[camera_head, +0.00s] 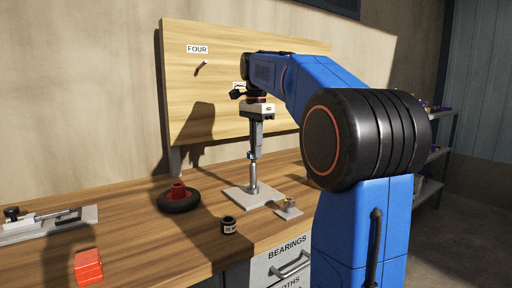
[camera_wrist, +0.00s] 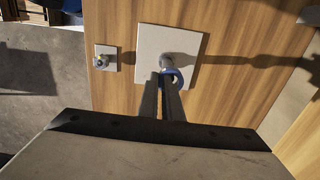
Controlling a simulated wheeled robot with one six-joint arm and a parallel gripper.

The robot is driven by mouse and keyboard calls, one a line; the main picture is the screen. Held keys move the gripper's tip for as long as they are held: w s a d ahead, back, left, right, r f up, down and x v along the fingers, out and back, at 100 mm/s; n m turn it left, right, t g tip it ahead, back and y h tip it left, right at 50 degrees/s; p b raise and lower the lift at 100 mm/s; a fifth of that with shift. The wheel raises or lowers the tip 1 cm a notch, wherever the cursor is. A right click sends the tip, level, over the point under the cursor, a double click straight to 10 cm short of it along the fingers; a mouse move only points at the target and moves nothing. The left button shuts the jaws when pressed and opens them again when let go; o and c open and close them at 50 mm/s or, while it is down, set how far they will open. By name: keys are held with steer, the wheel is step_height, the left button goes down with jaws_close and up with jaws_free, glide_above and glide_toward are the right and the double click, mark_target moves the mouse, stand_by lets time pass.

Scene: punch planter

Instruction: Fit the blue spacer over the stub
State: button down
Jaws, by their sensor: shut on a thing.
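My gripper (camera_head: 254,150) points down above the bench and is shut on the blue spacer (camera_head: 251,156), a small ring. In the wrist view, the blue spacer (camera_wrist: 175,80) sits at the tips of my gripper (camera_wrist: 167,78). The stub (camera_head: 253,178) is an upright metal post on a pale square plate (camera_head: 236,197). The spacer is at the top end of the stub. In the wrist view, the stub (camera_wrist: 166,61) shows just beyond the fingertips, partly overlapped by the ring. I cannot tell whether the spacer is around the stub or just above it.
A black labelled cylinder (camera_head: 229,225), a red part on a dark disc (camera_head: 178,193) and a red block (camera_head: 88,267) stand to the left. A wooden board (camera_head: 205,100) rises behind.

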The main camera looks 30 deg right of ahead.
steer(key=shift+r, duration=0.2)
steer(key=shift+r, duration=0.5)
steer(key=shift+r, duration=0.1)
steer(key=shift+f, duration=0.85)
stand_by(1.4)
steer(key=c, duration=1.9)
jaws_free()
steer(key=shift+o, duration=0.2)
step_height(320, 180, up, 12)
